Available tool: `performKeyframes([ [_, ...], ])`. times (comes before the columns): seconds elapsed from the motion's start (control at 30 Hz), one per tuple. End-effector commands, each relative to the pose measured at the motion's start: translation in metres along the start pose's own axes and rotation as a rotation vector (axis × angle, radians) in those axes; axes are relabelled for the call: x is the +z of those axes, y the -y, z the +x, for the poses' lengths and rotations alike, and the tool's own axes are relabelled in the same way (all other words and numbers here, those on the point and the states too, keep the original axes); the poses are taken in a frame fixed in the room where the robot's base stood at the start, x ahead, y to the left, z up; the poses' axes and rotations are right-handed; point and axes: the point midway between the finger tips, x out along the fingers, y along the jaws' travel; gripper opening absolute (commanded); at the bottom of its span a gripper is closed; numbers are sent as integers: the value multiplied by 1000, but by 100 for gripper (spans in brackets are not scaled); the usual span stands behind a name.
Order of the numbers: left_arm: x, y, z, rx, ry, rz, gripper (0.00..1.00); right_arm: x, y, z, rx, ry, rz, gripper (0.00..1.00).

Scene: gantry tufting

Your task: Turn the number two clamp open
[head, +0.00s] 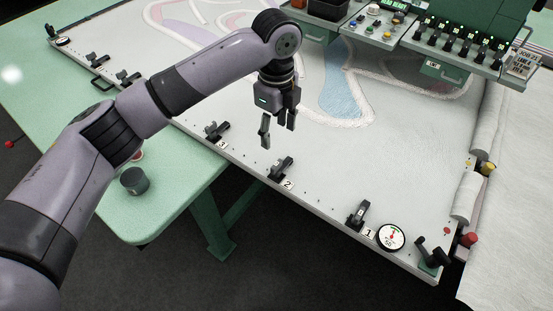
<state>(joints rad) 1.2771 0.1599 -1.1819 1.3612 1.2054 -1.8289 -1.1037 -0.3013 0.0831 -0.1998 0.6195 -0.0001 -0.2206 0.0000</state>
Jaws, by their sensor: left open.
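The number two clamp (282,168) is a small black clamp on the near edge of the white frame, with a "2" label (288,184) beside it. The exact position of its lever is too small to tell. My left gripper (278,134) is open and empty, pointing down above the cloth. In the picture it is just above the number two clamp and apart from it. The number three clamp (217,131) is to the left, and the number one clamp (358,214) is to the right. My right gripper is not in view.
A round dial gauge (391,237) and a black corner lever (432,252) sit at the right end of the frame edge. A green control console (455,45) stands at the back right. A dark cup (134,181) stands on the green table (180,190) at left.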

Motion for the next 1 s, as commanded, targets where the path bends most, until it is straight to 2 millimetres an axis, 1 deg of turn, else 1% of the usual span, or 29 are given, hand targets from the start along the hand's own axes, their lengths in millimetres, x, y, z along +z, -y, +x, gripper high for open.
performKeyframes([
  [0.1, 0, -1, 26, 5, -1, -1, 55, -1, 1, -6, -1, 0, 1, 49],
  [0.3, 0, -1, 70, 3, 0, -1, 55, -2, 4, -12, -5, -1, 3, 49],
  [0.4, 0, -1, 89, 3, 0, -2, 55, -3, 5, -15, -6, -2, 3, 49],
  [0.5, 0, 0, 104, 2, 0, -2, 55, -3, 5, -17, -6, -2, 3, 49],
  [0.6, 0, 0, 115, 1, 0, -1, 55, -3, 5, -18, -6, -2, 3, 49],
  [0.7, 0, 0, 121, -1, 0, -1, 55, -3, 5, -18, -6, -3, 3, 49],
  [1.0, 0, 0, 124, -1, 0, 0, 55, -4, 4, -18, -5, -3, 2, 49],
])
